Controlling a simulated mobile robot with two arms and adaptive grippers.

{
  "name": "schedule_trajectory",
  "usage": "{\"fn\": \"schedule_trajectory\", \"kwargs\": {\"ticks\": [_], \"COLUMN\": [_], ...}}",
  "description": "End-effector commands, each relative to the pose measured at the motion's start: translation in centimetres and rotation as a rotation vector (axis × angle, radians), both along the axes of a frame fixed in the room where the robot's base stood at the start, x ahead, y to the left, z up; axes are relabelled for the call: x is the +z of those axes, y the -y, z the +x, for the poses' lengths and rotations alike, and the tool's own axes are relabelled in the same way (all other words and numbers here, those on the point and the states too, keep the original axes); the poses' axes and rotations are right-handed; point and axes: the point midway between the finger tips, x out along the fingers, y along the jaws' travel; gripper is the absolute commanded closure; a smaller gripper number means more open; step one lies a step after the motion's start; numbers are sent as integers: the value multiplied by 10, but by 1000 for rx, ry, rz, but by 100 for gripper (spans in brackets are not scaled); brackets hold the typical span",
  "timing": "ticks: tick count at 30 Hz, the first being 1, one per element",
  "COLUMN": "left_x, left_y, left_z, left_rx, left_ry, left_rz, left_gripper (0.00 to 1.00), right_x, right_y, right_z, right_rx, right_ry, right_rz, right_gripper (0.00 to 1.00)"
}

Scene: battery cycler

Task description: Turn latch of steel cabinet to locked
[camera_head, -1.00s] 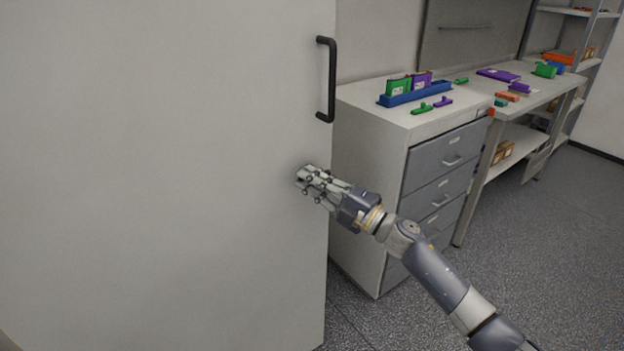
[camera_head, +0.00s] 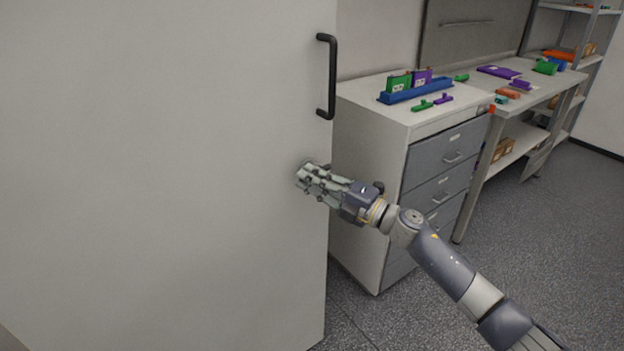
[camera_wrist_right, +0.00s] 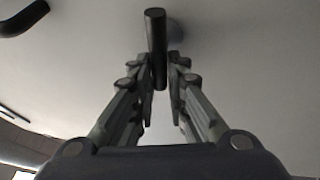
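The steel cabinet's large pale door (camera_head: 170,180) fills the left of the head view, closed as far as I can see. My right gripper (camera_head: 303,176) is at the door's right part, below the door handle. In the right wrist view the latch (camera_wrist_right: 156,40) is a dark upright bar standing out from the door (camera_wrist_right: 240,60). The right gripper's fingers (camera_wrist_right: 162,65) are closed in on both sides of its lower part. The latch is hidden behind the gripper in the head view. My left gripper is not in view.
A black door handle (camera_head: 331,78) sits above the gripper. A drawer cabinet (camera_head: 360,200) stands close to the right, with a blue holder (camera_head: 415,92) and small green and purple parts on top. A workbench (camera_head: 545,95) is beyond. Grey floor (camera_head: 550,220) is free at right.

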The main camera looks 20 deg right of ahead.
Motion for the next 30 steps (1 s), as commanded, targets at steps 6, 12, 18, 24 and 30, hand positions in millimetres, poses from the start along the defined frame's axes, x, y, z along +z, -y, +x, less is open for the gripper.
{"fn": "schedule_trajectory", "kwargs": {"ticks": [6, 12, 18, 24, 30], "left_x": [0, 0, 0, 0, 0], "left_y": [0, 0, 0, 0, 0], "left_z": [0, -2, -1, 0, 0], "left_rx": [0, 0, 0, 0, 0], "left_ry": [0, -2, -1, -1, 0], "left_rz": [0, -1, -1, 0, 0], "left_gripper": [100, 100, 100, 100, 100], "right_x": [-1, -1, -6, -14, -19], "right_y": [0, 1, 16, 44, 67], "right_z": [0, -1, -16, -47, -72], "right_rx": [0, 1, -1, -1, -1], "right_ry": [-2, -2, -5, -6, -5], "right_rz": [1, 2, 1, 0, 0], "right_gripper": [67, 67, 67, 67, 67]}}
